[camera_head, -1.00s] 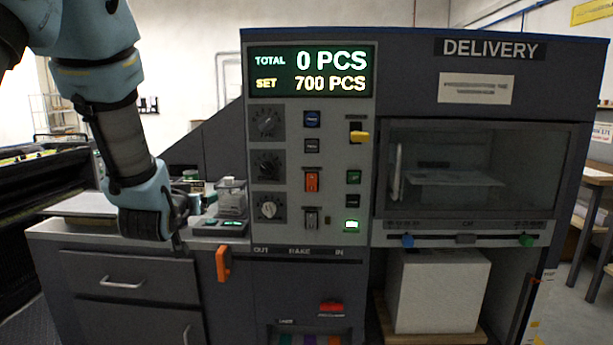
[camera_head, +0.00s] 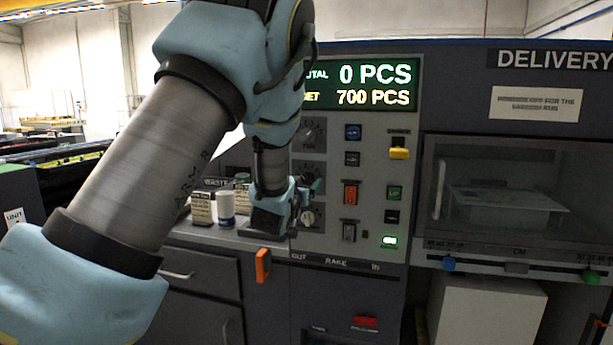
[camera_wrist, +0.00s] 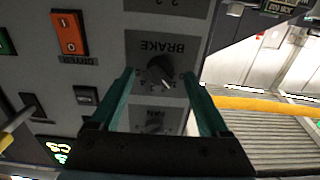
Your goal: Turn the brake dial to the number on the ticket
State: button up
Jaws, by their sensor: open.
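The brake dial (camera_wrist: 160,72) is a dark round knob with a white pointer line, under an upside-down BRAKE label in the wrist view. The numbers around it are too small to read surely. My gripper (camera_wrist: 160,76) is open, with one teal finger on each side of the dial; I cannot tell whether they touch it. In the head view, my gripper (camera_head: 312,187) is at the panel's left column of dials, and covers part of it. I cannot make out a ticket with a readable number.
A fan dial (camera_wrist: 154,126) neighbours the brake dial. An orange dryer switch (camera_wrist: 69,33) is beside it. Jars (camera_head: 226,208) stand on the counter left of the panel. An orange handle (camera_head: 263,265) juts out below. The display (camera_head: 372,84) reads 0 and 700 PCS.

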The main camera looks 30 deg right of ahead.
jog(key=shift+x, duration=1)
grip_shut()
